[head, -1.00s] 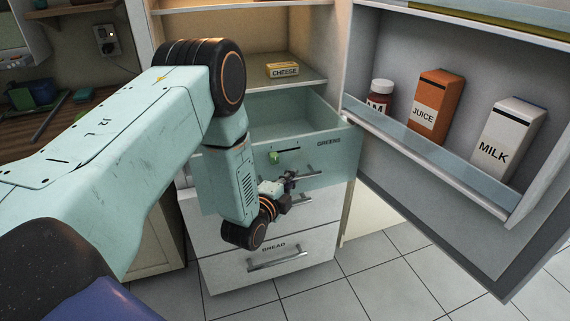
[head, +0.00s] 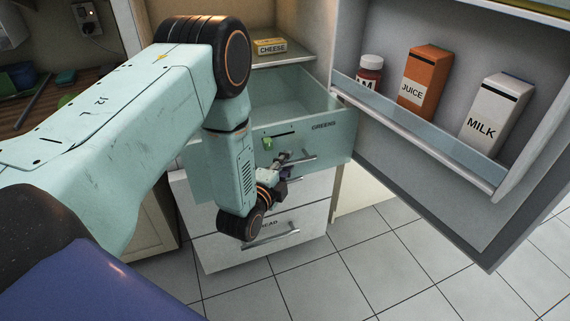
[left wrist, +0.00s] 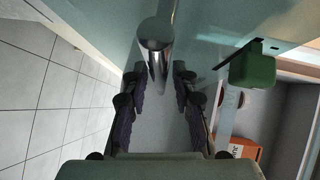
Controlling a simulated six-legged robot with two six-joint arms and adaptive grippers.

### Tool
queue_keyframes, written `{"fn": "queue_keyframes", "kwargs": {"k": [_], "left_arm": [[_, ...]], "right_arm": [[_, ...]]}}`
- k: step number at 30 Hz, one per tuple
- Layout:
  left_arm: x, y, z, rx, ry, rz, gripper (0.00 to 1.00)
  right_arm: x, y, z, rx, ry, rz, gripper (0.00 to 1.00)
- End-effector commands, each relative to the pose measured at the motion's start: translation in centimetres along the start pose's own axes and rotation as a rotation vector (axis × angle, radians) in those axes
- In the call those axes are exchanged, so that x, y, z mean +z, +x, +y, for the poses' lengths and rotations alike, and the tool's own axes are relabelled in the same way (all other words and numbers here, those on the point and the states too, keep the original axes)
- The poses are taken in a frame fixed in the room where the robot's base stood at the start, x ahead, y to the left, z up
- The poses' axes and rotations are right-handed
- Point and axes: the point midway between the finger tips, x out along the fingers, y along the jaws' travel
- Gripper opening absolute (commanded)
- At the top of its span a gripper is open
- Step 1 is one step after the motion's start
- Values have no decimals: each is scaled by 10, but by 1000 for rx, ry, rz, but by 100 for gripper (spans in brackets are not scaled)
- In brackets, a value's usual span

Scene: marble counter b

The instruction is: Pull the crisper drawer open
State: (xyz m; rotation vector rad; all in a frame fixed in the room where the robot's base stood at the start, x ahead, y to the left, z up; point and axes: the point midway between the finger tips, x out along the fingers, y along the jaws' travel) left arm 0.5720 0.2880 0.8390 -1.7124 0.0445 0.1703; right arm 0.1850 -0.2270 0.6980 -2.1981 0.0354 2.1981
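The crisper drawer (head: 335,128) is pale teal, see-through and labelled GREENS. It stands pulled part way out of the fridge, its inside empty where visible. Its metal bar handle (head: 303,159) is on the front; in the left wrist view the handle (left wrist: 157,45) shows end-on, ahead of and between the finger lines. My left gripper (head: 281,164) is at the handle's left part. Its two dark fingers (left wrist: 158,95) stand apart, with a gap between them; I cannot tell whether they touch the bar. A green latch-like piece (head: 267,143) is beside a dark slot on the drawer front.
The open fridge door (head: 400,180) at right holds a jam jar (head: 369,75), juice (head: 424,85) and milk (head: 495,115). Cheese (head: 270,46) sits on the shelf above. Tiled floor (head: 380,270) is clear in front.

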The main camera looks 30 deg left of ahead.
Motion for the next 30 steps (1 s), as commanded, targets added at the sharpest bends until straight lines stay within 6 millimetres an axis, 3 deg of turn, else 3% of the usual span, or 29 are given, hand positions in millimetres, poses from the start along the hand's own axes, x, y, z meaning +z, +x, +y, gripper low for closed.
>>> {"fn": "queue_keyframes", "kwargs": {"k": [13,24,30], "left_arm": [[0,-9,1,2,-1,-1,34],[0,-80,1,5,-2,-1,34],[0,-109,1,3,-1,-1,34]], "right_arm": [[0,0,0,0,0,0,40],[0,0,0,0,0,0,40],[0,0,0,0,0,0,40]]}}
